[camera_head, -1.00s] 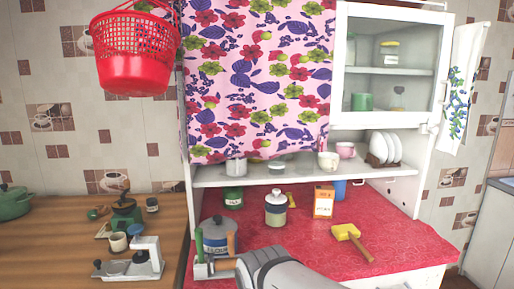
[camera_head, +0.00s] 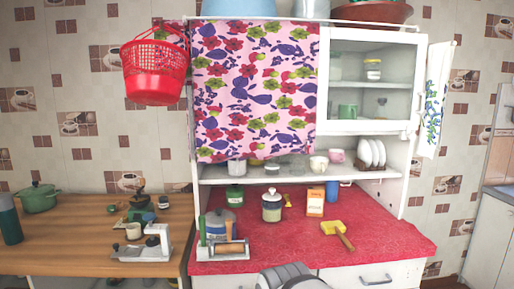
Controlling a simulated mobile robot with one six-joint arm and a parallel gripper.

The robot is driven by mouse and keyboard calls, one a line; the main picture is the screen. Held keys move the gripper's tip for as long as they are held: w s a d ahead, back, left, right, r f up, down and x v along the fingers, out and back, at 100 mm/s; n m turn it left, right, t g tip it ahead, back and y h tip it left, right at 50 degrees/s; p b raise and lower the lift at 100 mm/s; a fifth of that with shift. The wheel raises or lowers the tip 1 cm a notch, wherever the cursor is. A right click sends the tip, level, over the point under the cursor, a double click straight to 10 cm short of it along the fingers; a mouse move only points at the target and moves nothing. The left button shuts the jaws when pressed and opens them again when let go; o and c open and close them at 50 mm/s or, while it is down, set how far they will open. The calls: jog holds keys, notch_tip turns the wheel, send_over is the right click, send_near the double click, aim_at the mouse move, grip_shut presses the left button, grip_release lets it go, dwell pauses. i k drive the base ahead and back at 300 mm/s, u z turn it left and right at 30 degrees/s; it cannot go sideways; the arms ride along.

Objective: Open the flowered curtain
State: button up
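The flowered curtain (camera_head: 254,88), pink with red, purple and green flowers, hangs flat across the left part of the white cupboard (camera_head: 408,160). It reaches from a rail near the top down to just above the open shelf and covers what is behind it. Its right edge meets the glass-door section. Only a grey part of my arm shows at the bottom middle edge. My gripper is out of view, and nothing of mine touches the curtain.
A red basket (camera_head: 155,82) hangs left of the curtain. The red counter (camera_head: 385,240) below holds a lidded jar (camera_head: 272,205), a carton (camera_head: 315,200), a yellow-headed mallet (camera_head: 338,233) and a pot. A wooden counter (camera_head: 75,245) stands left. Cups and plates (camera_head: 372,153) sit on the shelf.

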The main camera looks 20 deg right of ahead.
aim_at(255, 82)
jog(key=z, duration=0.1)
jog(key=i, duration=0.9)
jog(key=u, duration=0.1)
